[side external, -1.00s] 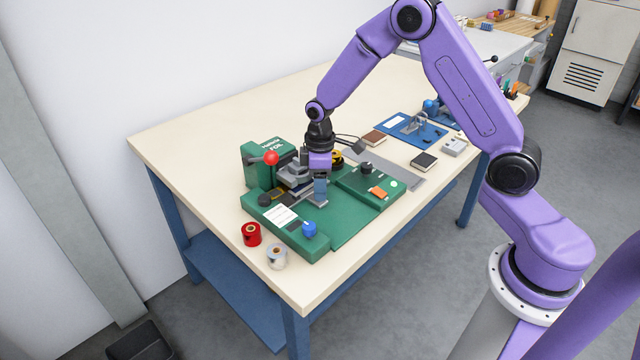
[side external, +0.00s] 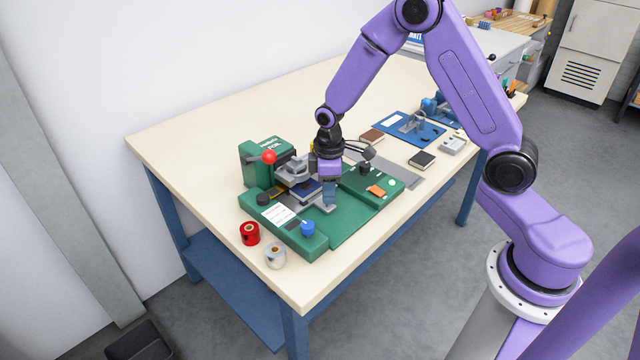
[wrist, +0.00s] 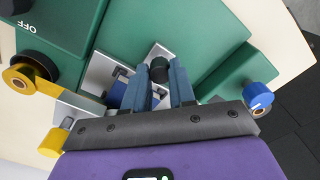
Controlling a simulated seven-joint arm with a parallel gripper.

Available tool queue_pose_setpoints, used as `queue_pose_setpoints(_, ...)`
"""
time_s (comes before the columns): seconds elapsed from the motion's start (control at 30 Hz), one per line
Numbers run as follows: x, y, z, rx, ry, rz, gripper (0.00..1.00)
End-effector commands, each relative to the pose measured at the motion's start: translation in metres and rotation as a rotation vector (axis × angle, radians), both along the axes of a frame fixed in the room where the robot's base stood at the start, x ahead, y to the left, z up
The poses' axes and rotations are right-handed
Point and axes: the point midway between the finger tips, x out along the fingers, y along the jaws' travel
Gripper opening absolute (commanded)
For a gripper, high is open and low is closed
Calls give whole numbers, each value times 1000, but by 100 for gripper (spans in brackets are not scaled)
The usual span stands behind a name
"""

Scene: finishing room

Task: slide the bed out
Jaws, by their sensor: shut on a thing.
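The bed (side external: 322,207) is a grey metal plate low on the green foil machine (side external: 345,228), with a dark blue flat piece (side external: 308,191) on it. In the wrist view the bed's metal (wrist: 102,72) shows beside my fingers, with part of the blue piece (wrist: 134,96). My gripper (side external: 329,203) is at the bed's front end. In the wrist view my gripper (wrist: 160,78) has its two blue-grey fingers on either side of a black knob (wrist: 159,69), shut on it. The fingers hide part of the bed.
A red-knobbed lever (side external: 269,157) stands over the machine's back. A blue knob (side external: 308,228) and an orange switch (side external: 376,190) sit on its front parts. Red (side external: 250,233) and silver (side external: 275,255) foil rolls stand at the left. The green base ahead of the bed is clear.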

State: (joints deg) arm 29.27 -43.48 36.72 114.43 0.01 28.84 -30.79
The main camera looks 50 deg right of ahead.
Motion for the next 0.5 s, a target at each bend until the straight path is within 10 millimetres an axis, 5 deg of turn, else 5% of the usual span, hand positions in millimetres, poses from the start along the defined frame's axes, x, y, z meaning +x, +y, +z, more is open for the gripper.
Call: queue_pose_setpoints(0.5, -68, 1, 1, 0, 0, 1, 0)
